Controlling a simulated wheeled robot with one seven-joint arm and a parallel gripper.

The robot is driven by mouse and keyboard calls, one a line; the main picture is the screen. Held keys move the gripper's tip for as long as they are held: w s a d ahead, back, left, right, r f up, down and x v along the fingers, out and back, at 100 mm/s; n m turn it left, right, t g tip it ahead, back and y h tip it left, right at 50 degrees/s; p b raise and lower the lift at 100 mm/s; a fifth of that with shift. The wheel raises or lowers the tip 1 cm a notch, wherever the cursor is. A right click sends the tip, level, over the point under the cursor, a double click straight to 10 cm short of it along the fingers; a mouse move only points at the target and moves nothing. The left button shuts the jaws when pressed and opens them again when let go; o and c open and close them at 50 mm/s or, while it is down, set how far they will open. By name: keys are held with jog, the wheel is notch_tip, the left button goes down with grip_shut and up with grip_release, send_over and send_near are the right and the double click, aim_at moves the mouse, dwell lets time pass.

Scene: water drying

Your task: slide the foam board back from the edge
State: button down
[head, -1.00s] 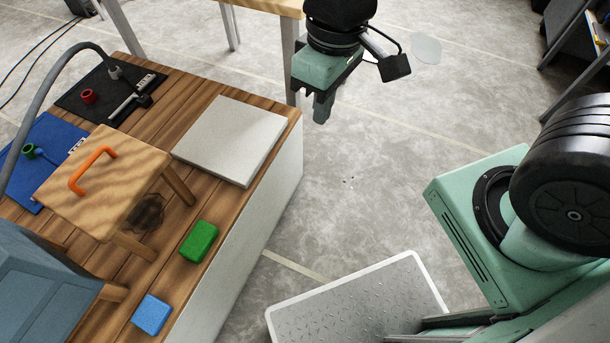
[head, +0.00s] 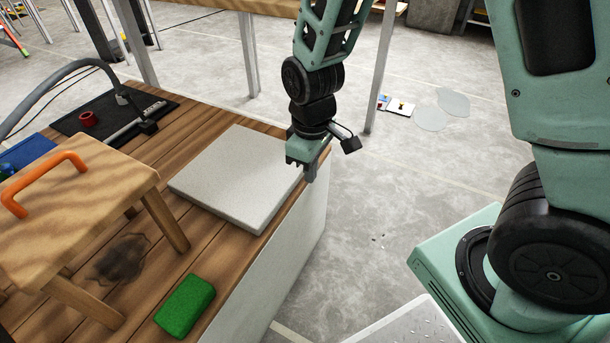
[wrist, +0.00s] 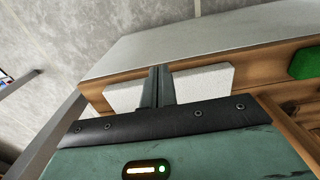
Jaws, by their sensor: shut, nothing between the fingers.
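The foam board (head: 235,185) is a pale grey-white square slab lying flat on the wooden bench top (head: 160,205), its right side close to the bench's right edge. My gripper (head: 310,175) is shut and empty, pointing down at the board's right side, by the bench edge. In the wrist view the shut fingers (wrist: 158,78) stand in front of the foam board (wrist: 203,81), whose pale side shows on both sides of them. The fingers hide the middle of that side. I cannot tell whether they touch it.
A wooden stool with an orange handle (head: 75,170) stands left of the board. A green sponge (head: 185,305) lies near the front edge, beside a dark stain (head: 122,258). A red ring (head: 88,118) and grey hose (head: 60,90) are behind.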

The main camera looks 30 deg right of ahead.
aim_at(295, 198)
jog(key=f+b, duration=0.1)
jog(key=f, duration=0.1)
jog(key=w+a+f+b, duration=0.1)
jog(key=f, duration=0.2)
jog(key=f+b, duration=0.2)
jog(key=f, duration=0.1)
jog(key=shift+w+a, duration=0.2)
jog(key=shift+w, duration=0.2)
jog(key=shift+w+a+r, duration=0.1)
jog(key=shift+w+a, duration=0.25)
jog(key=shift+w, duration=0.2)
jog(key=shift+w+a+r, duration=0.1)
jog(key=shift+w, duration=0.05)
